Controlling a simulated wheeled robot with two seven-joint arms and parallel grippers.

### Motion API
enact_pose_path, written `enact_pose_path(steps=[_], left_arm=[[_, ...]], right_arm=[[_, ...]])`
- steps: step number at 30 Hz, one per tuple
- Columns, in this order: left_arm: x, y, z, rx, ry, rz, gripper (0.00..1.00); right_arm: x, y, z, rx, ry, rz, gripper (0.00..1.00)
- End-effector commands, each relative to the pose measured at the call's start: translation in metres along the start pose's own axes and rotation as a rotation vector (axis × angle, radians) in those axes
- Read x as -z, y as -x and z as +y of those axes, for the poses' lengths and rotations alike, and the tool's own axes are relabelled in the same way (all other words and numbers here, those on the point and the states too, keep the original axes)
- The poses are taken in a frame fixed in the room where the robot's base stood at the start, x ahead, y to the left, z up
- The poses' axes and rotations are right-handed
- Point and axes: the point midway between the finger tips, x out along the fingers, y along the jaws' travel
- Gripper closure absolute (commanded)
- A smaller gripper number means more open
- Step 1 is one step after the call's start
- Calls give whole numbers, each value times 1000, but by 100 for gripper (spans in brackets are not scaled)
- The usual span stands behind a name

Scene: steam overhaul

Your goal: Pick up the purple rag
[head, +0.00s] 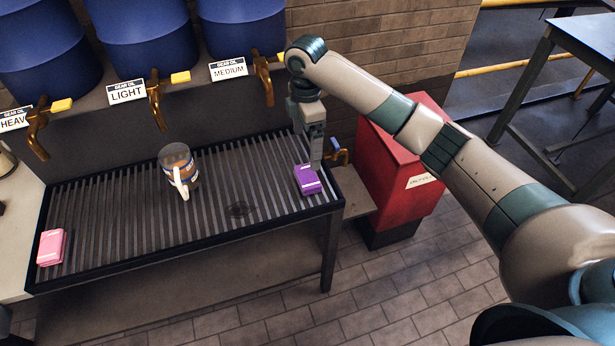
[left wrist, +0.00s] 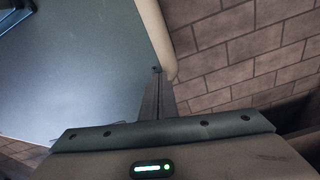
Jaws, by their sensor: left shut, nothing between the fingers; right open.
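The purple rag (head: 307,180) is a small folded block at the right end of the slatted drip rack (head: 115,212). My right gripper (head: 316,165) points down right at the rag, with its fingers over or beside the rag's right part. It is open, and I cannot tell whether a finger touches the rag. My left gripper (left wrist: 158,75) shows only in the left wrist view. It is shut and empty, above a brick-patterned surface and a grey-blue panel.
A pink rag (head: 51,247) lies at the rack's left end. Brass taps (head: 156,105) hang from blue drums (head: 150,35) behind. A red bin (head: 405,160) stands right of the rack.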

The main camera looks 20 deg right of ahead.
Motion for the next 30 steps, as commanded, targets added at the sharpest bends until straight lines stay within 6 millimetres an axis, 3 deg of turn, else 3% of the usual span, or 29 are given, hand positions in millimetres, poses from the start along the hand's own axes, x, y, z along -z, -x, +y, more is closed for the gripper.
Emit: enact_pose_path(steps=[7,13,30], left_arm=[[-28,10,-10,11,4,-78,100],[-32,15,-12,13,5,-84,100],[-26,19,-10,10,0,-72,100]], right_arm=[[0,-45,-1,4,-2,-1,4],[0,-71,-1,2,-1,-1,4],[0,-82,-1,2,-1,0,4]])
